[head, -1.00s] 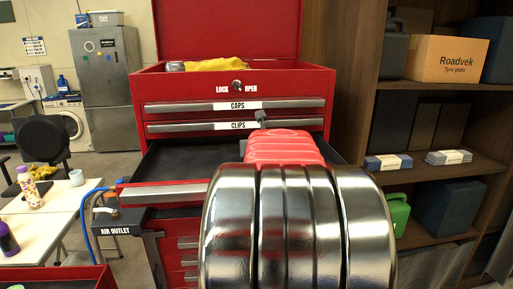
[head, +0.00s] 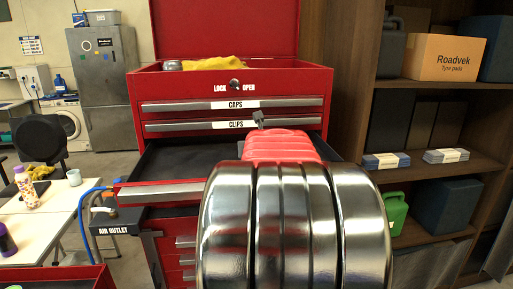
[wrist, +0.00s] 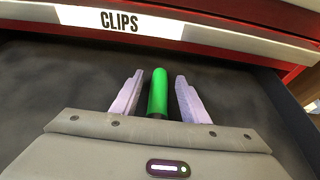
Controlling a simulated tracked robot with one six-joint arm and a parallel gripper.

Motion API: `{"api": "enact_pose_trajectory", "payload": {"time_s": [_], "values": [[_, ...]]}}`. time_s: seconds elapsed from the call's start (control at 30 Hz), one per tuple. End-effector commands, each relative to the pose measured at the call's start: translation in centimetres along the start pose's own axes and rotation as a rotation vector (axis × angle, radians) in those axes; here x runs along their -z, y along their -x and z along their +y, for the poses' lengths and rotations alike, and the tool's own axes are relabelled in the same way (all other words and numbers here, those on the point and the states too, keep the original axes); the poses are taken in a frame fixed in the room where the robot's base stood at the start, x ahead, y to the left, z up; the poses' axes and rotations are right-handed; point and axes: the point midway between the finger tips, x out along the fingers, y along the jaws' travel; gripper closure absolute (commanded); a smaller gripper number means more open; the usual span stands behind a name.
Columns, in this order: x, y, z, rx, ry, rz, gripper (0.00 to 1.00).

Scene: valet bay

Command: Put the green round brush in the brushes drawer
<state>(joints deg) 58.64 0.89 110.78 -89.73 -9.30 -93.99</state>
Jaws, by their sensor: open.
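The green round brush (wrist: 157,92) shows in the wrist view as a smooth green cylinder between the two pale fingers of my gripper (wrist: 156,94). The fingers are apart, with a gap on each side of the green part. The brush's lower end is hidden by the gripper body, and I see no bristles. Below it is the dark floor of an open drawer (wrist: 55,75), under the CLIPS drawer front (wrist: 190,38). In the head view this open drawer (head: 170,193) sticks out of the red tool chest; its label is not visible, and my arm hides the brush.
The red chest's CAPS drawer (head: 180,107) and CLIPS drawer are shut above. A yellow cloth (head: 212,64) lies on top. A wooden shelf (head: 440,165) stands close on the right. A white table (head: 45,225) with bottles stands at the left.

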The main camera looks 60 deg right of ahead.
Motion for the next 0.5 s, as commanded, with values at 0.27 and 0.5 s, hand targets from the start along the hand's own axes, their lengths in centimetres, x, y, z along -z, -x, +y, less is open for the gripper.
{"api": "enact_pose_trajectory", "payload": {"time_s": [0.27,0.5], "values": [[-0.3,0.1,0.0,0.001,0.000,-0.001,0.59],[-0.4,2.4,-0.1,0.002,0.001,-0.002,0.59]]}}
